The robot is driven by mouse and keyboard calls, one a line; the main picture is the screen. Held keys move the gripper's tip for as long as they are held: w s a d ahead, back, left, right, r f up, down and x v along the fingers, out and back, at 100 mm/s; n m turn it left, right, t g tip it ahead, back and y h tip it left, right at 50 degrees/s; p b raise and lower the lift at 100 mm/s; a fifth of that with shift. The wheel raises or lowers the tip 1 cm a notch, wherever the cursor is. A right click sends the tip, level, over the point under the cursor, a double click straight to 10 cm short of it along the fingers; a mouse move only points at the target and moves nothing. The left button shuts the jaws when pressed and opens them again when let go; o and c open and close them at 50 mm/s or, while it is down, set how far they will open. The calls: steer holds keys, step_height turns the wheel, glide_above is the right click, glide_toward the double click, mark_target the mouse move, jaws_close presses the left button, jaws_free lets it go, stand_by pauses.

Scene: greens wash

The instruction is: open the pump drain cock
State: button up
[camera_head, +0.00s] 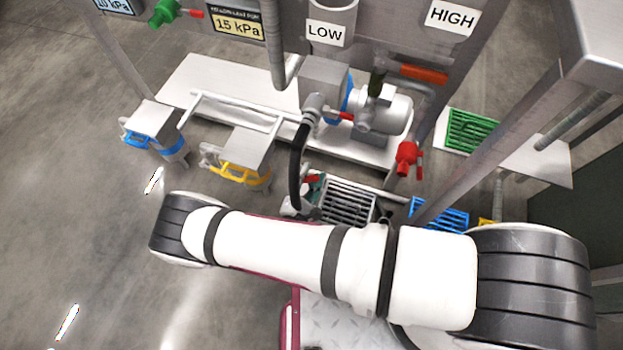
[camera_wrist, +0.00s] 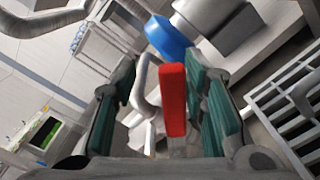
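In the wrist view a red lever handle (camera_wrist: 172,98) stands upright between the two green-padded fingers of my open gripper (camera_wrist: 162,110). The lever is nearer the right finger; whether it touches that pad I cannot tell. It looks like the drain cock's handle, with a pale pipe (camera_wrist: 144,85) beside it. In the head view the pump (camera_head: 384,110) sits on a white base. My gripper (camera_head: 303,192) is low in front of it, mostly hidden by my arm, next to a small red handle (camera_head: 311,179). The cock's body is hidden.
A grey floor grate (camera_head: 347,201) lies just right of my gripper, and a dark hose (camera_head: 297,165) hangs close by. Other red-handled valves (camera_head: 407,158) are near the pump. Open floor lies further left.

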step_height(320, 180, up, 7)
steer(key=shift+r, duration=0.1)
stand_by(0.3)
